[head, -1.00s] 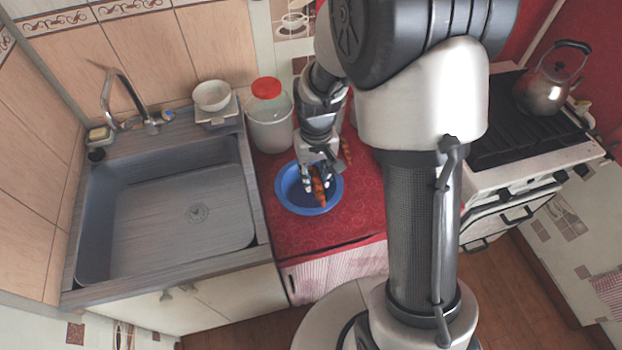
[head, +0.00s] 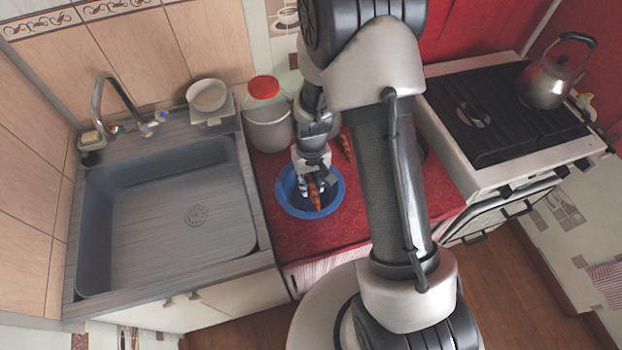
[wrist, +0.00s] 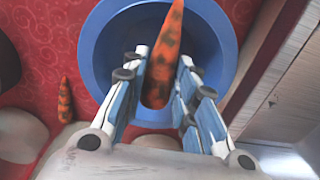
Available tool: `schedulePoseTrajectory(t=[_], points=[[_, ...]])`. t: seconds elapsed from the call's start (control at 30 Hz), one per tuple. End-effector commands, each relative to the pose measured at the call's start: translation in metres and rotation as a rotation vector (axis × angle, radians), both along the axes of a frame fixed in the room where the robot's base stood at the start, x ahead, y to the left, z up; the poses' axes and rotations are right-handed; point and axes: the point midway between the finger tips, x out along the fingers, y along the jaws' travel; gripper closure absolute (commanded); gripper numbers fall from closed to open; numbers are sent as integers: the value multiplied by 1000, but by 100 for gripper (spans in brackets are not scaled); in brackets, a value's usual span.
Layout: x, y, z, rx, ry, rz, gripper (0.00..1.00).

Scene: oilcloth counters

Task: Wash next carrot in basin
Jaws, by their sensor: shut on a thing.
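An orange carrot with dark patches (wrist: 166,55) is held between the fingers of my gripper (head: 312,186). My gripper is shut on it and points down into the blue basin (head: 340,195), which stands on the red counter. The carrot also shows in the head view (head: 315,195), inside the basin's outline; whether it touches the bottom I cannot tell. In the wrist view the basin (wrist: 92,60) surrounds the carrot and fingers. A second spotted carrot (head: 346,147) lies on the red cloth behind the basin; it also shows in the wrist view (wrist: 64,100).
A lidded container with a red top (head: 268,122) stands behind the basin. The empty grey sink (head: 160,220) is to the left, with a white bowl (head: 207,95) on its back ledge. The stove (head: 500,115) with a kettle (head: 548,80) is at right.

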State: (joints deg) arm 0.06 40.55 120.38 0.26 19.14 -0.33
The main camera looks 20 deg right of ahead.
Motion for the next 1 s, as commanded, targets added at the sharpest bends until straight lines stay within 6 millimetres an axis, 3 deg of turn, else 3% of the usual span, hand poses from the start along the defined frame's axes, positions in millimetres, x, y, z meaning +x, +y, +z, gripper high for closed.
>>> schedulePoseTrajectory(t=[0.6,1.0], points=[[-1,0,-66,0,3,0,100],[-2,0,-78,0,4,0,100]])
